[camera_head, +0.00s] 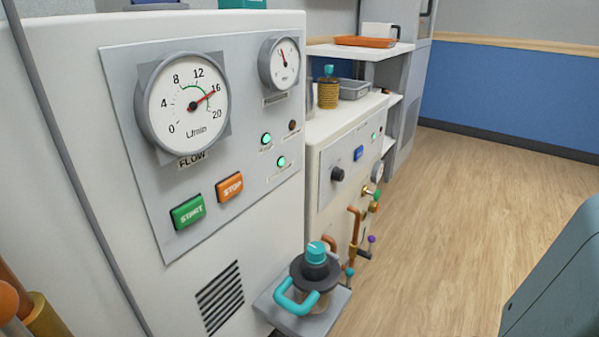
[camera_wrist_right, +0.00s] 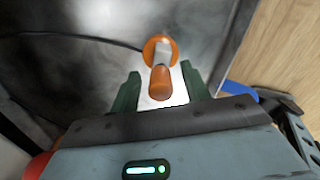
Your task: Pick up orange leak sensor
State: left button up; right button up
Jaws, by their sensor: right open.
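In the right wrist view, an orange piece with a rounded orange end, a pale middle and an orange disc (camera_wrist_right: 160,82), apparently the leak sensor, lies in front of my right gripper (camera_wrist_right: 160,70). The gripper's two dark green fingers are open, one on each side of its rounded end. I cannot tell whether they touch it. In the head view I cannot make out this piece for sure, and neither gripper shows there.
A white machine with a flow gauge (camera_head: 188,103) fills the head view's left. A teal-handled pot (camera_head: 315,275) sits on a low grey ledge. Behind are a second cabinet (camera_head: 330,125) and shelves with an orange tray (camera_head: 365,41).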

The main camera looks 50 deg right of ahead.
notch_tip(320, 180, down, 3)
jog(key=shift+r+b, duration=0.1)
jog(key=shift+b, duration=0.4)
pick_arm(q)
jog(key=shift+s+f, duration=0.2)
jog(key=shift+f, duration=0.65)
pick_arm(e)
jog(key=shift+r, duration=0.1)
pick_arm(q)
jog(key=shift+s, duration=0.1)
pick_arm(e)
jog(key=shift+c, duration=1.3)
grip_shut()
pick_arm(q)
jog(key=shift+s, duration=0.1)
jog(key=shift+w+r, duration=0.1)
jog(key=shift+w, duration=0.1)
pick_arm(e)
jog(key=shift+r, duration=0.1)
